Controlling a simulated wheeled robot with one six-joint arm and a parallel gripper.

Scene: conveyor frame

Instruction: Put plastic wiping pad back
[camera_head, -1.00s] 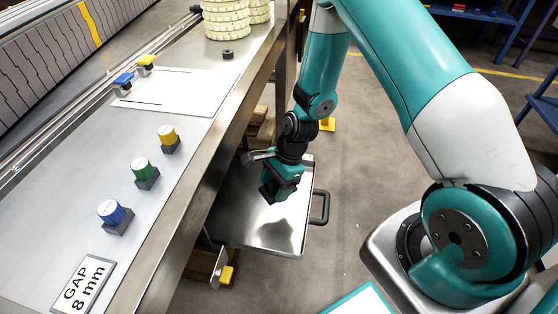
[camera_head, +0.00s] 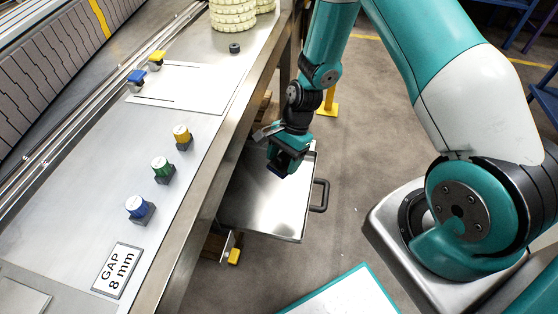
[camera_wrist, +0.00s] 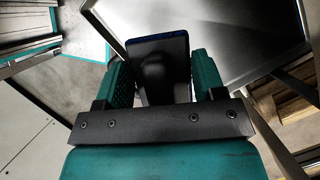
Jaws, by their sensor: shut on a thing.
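My gripper (camera_head: 283,167) is over the shiny metal tray (camera_head: 266,209) beside the workbench. It is shut on a dark, flat pad with a blue edge, the plastic wiping pad (camera_wrist: 158,70), which sits between the two teal fingers in the wrist view. Only a small dark part of the pad shows below the fingers in the head view. The tray's bare floor also shows in the wrist view (camera_wrist: 225,45), beyond the pad. The pad appears to be above the tray; I cannot tell the exact gap.
The steel workbench (camera_head: 80,205) runs along the left, with blue (camera_head: 138,207), green (camera_head: 163,167) and yellow (camera_head: 181,136) knobs and a "GAP 8 mm" sign (camera_head: 118,269). The tray has a dark handle (camera_head: 320,195) on its right. Open floor lies beyond it.

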